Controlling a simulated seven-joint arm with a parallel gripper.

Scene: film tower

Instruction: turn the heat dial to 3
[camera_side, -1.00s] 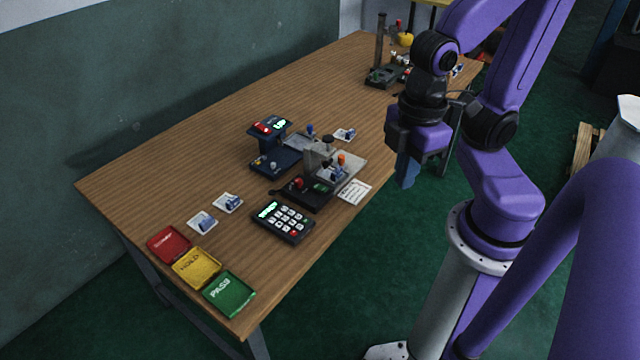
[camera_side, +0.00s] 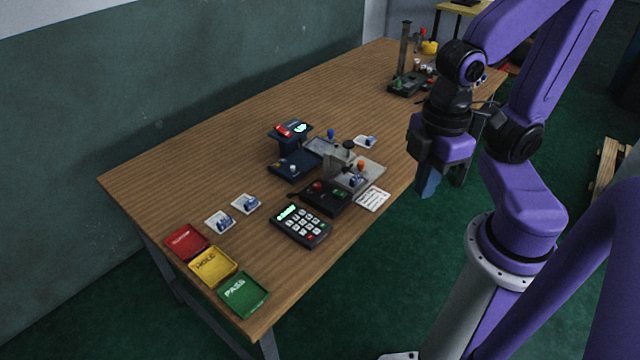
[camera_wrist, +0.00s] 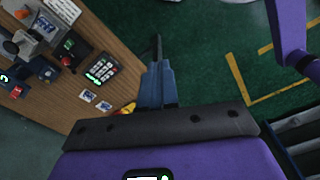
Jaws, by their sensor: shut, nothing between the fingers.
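The heat dial cannot be made out for certain at this size. Small knobs sit on the grey sealer-like machine (camera_side: 368,172) and on the black box (camera_side: 325,197) beside it, which has a red knob (camera_side: 317,186) and a green display. The black box also shows in the wrist view (camera_wrist: 74,48). My gripper (camera_side: 427,186) hangs beyond the table's right edge, to the right of these devices and apart from them. In the wrist view its fingers (camera_wrist: 157,78) are together and empty, over green floor.
A keypad (camera_side: 301,226) stands in front of the black box. Red (camera_side: 186,242), yellow (camera_side: 213,267) and green (camera_side: 243,295) trays lie at the near end. A dark blue unit (camera_side: 291,166) stands behind; a post fixture (camera_side: 405,80) is at the far end. Bare wood (camera_side: 225,150) lies left.

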